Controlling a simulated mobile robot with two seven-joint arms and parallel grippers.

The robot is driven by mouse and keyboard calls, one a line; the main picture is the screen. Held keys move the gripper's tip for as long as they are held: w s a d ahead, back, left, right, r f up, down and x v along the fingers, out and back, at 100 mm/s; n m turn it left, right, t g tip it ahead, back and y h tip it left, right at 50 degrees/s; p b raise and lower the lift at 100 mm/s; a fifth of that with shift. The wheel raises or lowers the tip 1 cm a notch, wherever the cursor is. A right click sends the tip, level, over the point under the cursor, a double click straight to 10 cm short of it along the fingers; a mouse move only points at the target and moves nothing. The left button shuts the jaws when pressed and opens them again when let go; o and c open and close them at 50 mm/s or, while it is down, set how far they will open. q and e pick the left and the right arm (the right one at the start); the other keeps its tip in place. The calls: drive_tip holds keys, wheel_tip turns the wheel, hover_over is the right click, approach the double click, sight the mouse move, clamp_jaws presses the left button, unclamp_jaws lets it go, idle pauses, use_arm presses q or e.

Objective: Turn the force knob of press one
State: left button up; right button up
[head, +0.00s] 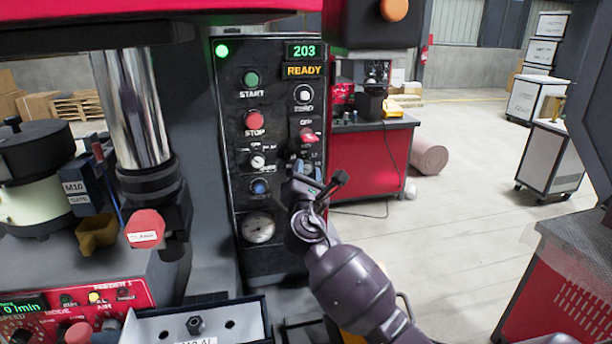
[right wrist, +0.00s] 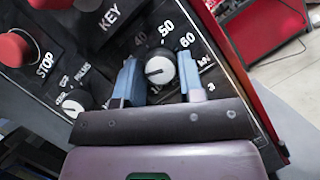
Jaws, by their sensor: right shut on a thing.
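In the head view, my right gripper (head: 305,168) reaches the lower right of the press control panel (head: 225,140) and largely hides the knob. My left gripper is not in view.
A red stop button (head: 254,122), a green start button (head: 251,79) and a red-handled switch (head: 308,136) are close by on the panel. The display (head: 303,52) reads 203, with READY beneath. Open floor lies to the right.

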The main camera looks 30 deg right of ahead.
drive_tip(key=shift+a+r+m+g+h, duration=0.1)
drive_tip(key=shift+m+g+h, duration=0.3)
drive_tip(key=shift+m, duration=0.95)
drive_tip(key=shift+m+g+h, duration=0.2)
drive_tip(key=shift+m+g, duration=0.4)
drive_tip(key=shift+m, duration=0.75)
drive_tip(key=o, duration=0.9)
drive_tip(key=shift+s, duration=0.1)
drive_tip(key=b+v, duration=0.1)
drive_tip(key=v, duration=0.9)
drive_tip(key=shift+s+a, duration=0.25)
